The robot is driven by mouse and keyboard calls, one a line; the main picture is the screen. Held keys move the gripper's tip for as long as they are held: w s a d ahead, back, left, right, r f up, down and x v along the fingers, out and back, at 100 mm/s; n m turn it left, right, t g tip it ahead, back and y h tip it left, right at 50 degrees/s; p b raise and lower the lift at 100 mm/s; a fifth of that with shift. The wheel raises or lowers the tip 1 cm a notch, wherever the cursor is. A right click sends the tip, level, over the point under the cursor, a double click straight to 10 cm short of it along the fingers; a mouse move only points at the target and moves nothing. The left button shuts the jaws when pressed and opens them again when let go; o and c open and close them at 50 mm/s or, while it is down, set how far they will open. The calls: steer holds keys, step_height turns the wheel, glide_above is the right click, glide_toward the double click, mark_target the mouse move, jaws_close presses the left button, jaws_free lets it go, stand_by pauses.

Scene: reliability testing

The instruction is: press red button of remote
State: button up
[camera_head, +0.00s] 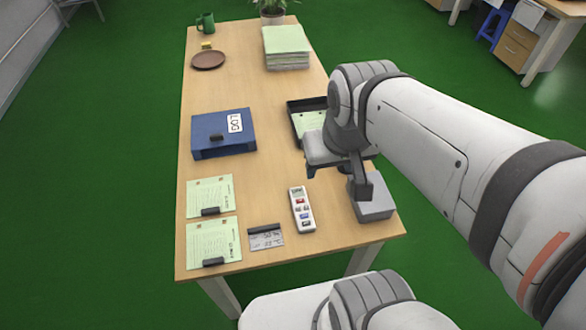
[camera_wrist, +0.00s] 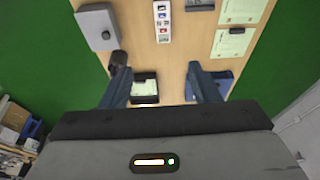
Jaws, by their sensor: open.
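The remote (camera_head: 302,210) is a slim white handset with several coloured buttons, lying face up near the front of the wooden table. A red button (camera_head: 299,201) shows on its far part; it also shows in the wrist view (camera_wrist: 163,30). In the wrist view the remote (camera_wrist: 162,38) lies at the top centre, its end cut off by the frame. My gripper (camera_head: 338,181) is above the table, up and right of the remote in the head view. Its two fingers are spread and empty in the wrist view (camera_wrist: 157,68), with the remote beyond their tips.
A grey box (camera_head: 374,199) stands right of the remote, below my gripper. A black tray (camera_head: 294,105) lies behind, and a blue LOG binder (camera_head: 222,147) is at left. A card (camera_head: 266,238) and clipped papers (camera_head: 213,256) lie left of the remote.

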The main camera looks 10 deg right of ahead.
jaws_close()
stand_by(0.4)
stand_by(0.9)
